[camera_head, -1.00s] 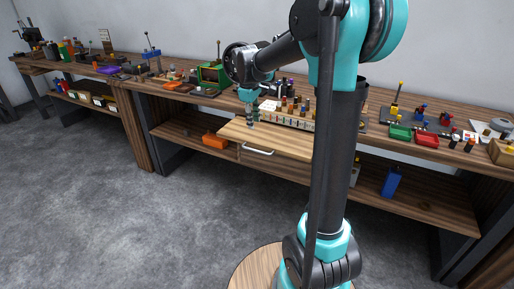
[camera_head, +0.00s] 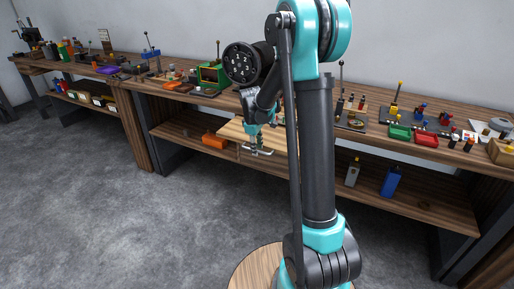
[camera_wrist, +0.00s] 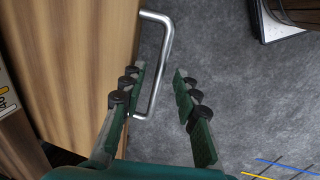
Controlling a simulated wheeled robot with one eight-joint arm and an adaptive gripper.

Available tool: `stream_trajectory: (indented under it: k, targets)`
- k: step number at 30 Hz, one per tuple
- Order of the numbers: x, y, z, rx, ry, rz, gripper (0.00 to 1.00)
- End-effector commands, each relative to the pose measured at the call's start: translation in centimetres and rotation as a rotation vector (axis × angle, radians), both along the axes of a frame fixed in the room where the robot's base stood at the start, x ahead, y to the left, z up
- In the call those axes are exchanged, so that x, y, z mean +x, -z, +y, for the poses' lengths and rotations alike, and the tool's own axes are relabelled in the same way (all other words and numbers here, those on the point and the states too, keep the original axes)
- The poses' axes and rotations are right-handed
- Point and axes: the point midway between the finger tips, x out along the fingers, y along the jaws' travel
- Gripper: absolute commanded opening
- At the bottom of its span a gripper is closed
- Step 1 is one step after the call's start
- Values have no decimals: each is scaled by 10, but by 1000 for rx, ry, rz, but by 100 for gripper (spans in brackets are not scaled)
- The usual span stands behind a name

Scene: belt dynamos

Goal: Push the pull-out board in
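The pull-out board (camera_head: 234,131) is a light wooden panel that juts out from under the bench top. It fills the left of the wrist view (camera_wrist: 70,50). A silver bar handle (camera_wrist: 166,52) is fixed to its front edge. My gripper (camera_head: 258,150) is at this handle, in front of the board's edge. In the wrist view my gripper (camera_wrist: 159,72) is open, with green fingers and dark joints. The handle's bar shows between the fingers, with no clear grip on it. My arm hides the board's right part in the head view.
The bench top (camera_head: 360,122) carries many small items, including a green machine (camera_head: 212,75), a green tray (camera_head: 399,132) and a red tray (camera_head: 427,139). The lower shelf holds an orange object (camera_head: 214,140) and a blue bottle (camera_head: 391,181). The grey floor in front is clear.

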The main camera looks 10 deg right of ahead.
Motion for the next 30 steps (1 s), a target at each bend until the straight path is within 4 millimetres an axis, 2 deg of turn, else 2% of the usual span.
stream_trajectory:
  k: [6,14,26,30]
  targets:
    - [0,0,0,0,0,0,31]
    - [0,0,0,0,0,0,0]
    - [0,0,0,0,0,0,0]
    - [7,0,-5,0,1,-1,0]
